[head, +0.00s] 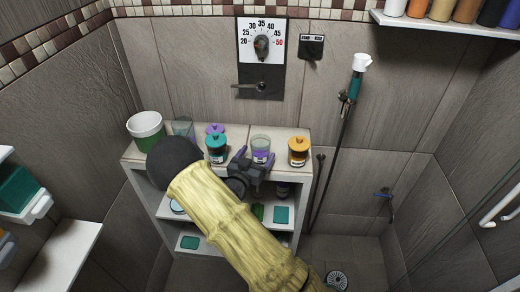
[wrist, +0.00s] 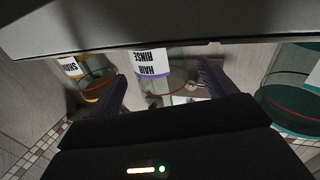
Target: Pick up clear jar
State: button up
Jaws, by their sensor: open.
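A clear jar (head: 261,144) with a purple and white label stands upright on the top of the shelf unit, between a teal jar and an orange jar. In the wrist view the clear jar (wrist: 150,65) appears upside down, with a "HAIR RINSE" label. My gripper (head: 255,159) is open, right in front of this jar. In the wrist view its two purple fingers (wrist: 163,86) are spread, with the jar between them in the picture. I cannot tell whether either finger touches it. The jar's lower part is partly hidden by the gripper in the head view.
The teal jar (head: 216,151) stands close on the left, the orange jar (head: 298,150) close on the right. A green-and-white tub (head: 146,130) and a clear glass (head: 183,128) stand further left. The shelf unit (head: 306,184) has lower compartments. A shower hose hangs right.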

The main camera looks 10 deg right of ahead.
aim_at(264, 145)
dwell(0.3)
jog(key=x, duration=0.3)
jog(key=p+x, duration=0.1)
jog(key=x, duration=0.1)
jog(key=shift+w+f, duration=0.2)
jog(key=shift+f, duration=0.1)
jog(key=shift+s, duration=0.2)
jog(key=shift+c, duration=0.4)
jog(key=shift+w, duration=0.1)
jog(key=c, duration=1)
